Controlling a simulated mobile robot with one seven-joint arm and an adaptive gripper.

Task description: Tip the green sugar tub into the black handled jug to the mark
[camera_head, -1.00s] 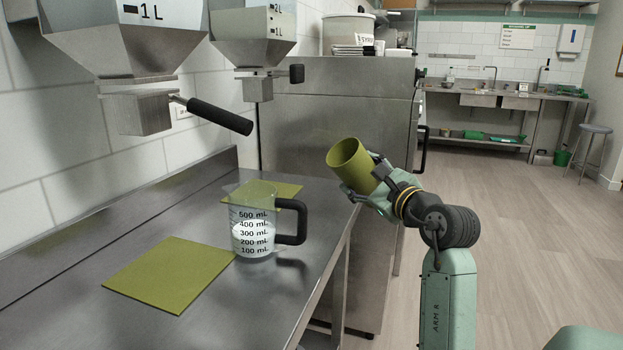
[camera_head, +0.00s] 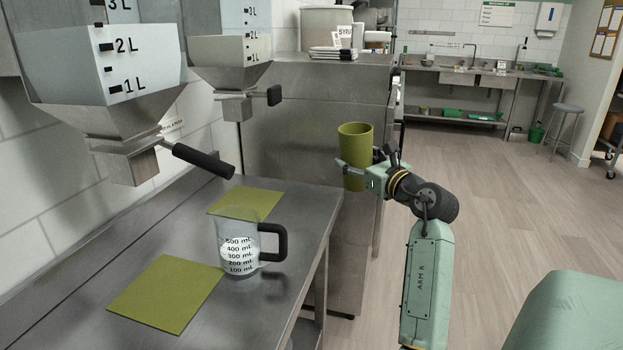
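The green sugar tub (camera_head: 354,140) is olive green and stands upright in my gripper (camera_head: 362,172), which is shut around its lower part. It is held in the air beyond the right edge of the bench, away from the jug. Its inside is too dark to see contents. The clear jug with the black handle (camera_head: 283,241) stands upright on the steel bench, its handle to the right. It holds white contents (camera_head: 236,254) with the top near the 400 mL mark; the exact level is hard to read.
Two olive mats (camera_head: 168,294) (camera_head: 262,199) lie on the steel bench (camera_head: 110,262), in front of and behind the jug. Two hoppers with black lever handles (camera_head: 204,160) (camera_head: 273,95) hang above on the left. A tall steel cabinet (camera_head: 290,135) stands behind the bench.

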